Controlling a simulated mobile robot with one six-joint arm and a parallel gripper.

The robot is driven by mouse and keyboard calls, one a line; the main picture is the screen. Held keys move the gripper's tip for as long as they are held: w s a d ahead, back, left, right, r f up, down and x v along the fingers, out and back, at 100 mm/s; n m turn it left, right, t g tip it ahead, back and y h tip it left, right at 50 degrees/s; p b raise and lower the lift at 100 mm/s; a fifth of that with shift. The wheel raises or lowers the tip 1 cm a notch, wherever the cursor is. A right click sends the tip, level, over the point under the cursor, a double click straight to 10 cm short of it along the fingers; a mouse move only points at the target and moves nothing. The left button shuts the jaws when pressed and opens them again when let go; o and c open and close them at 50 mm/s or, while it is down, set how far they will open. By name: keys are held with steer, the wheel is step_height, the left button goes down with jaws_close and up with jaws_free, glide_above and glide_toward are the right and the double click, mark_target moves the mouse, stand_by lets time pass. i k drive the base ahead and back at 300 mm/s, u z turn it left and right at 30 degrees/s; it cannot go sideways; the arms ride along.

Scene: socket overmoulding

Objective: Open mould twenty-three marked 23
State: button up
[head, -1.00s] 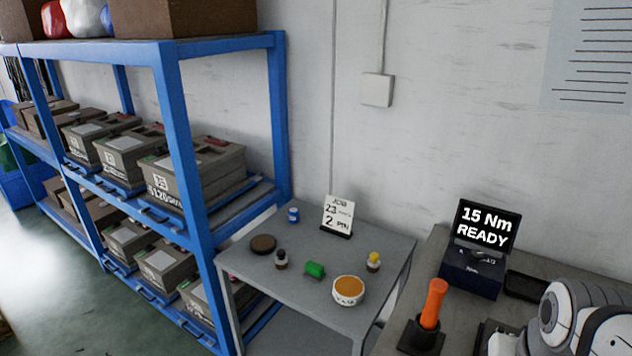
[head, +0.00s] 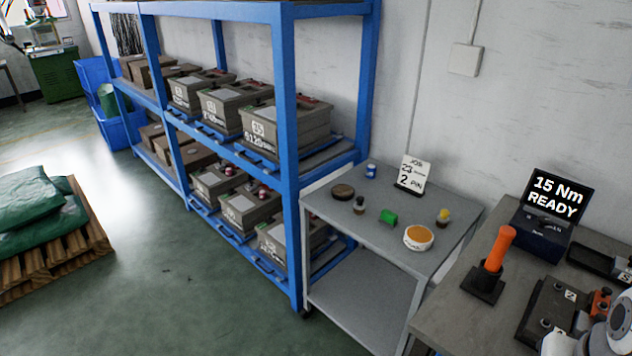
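Several grey-brown block-like units, possibly moulds, sit on blue trays on the shelf rack. A job card (head: 413,174) on the small grey table reads JOB, 23 and 2 PIN. I cannot tell which thing is mould 23. My gripper is not in view; part of my white arm shows at the lower right corner.
The blue rack (head: 288,190) stands left of the grey table (head: 345,225), which carries small bottles, a green part and a round tub (head: 418,238). The workbench (head: 450,318) holds an orange-handled tool (head: 499,248) and a 15 Nm READY display (head: 557,196). Green floor is clear between rack and pallet (head: 50,262).

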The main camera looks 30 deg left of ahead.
mark_target(244, 211)
steer(key=u, duration=2.95)
steer(key=k, duration=0.85)
steer(key=z, duration=1.05)
steer(key=i, duration=1)
steer(key=u, duration=0.05)
steer(key=k, duration=0.4)
steer(key=u, duration=0.05)
